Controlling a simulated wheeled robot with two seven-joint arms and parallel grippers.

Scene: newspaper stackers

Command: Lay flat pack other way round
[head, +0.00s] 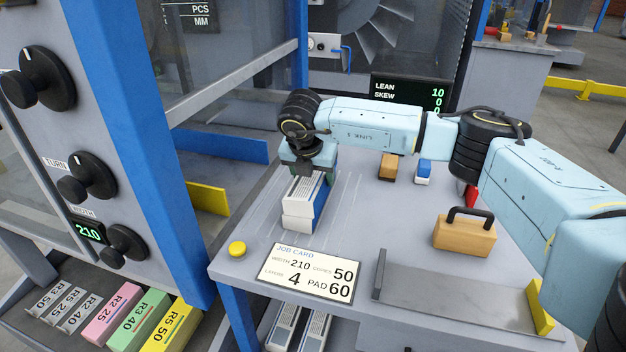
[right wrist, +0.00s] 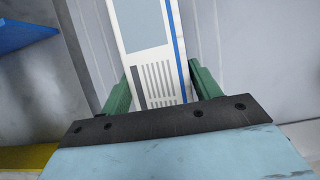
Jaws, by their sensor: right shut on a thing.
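My right gripper (head: 312,172) reaches down from above onto a small stack of white flat packs (head: 298,222) with printed faces and a blue edge. In the right wrist view its green fingers (right wrist: 157,88) stand on both sides of the upper pack (right wrist: 150,45), which shows a grey panel, a blue stripe and dark bars. The gripper is shut on that upper pack. The upper pack is at the top of the stack; I cannot tell whether it touches the pack below. My left gripper is not in view.
A job card (head: 311,274) and a yellow button (head: 237,249) lie at the table's front left. A wooden block with a black handle (head: 464,235) and a grey metal tray (head: 450,298) are on the right. Small blocks (head: 389,167) stand behind. A blue-framed machine (head: 130,120) borders the left.

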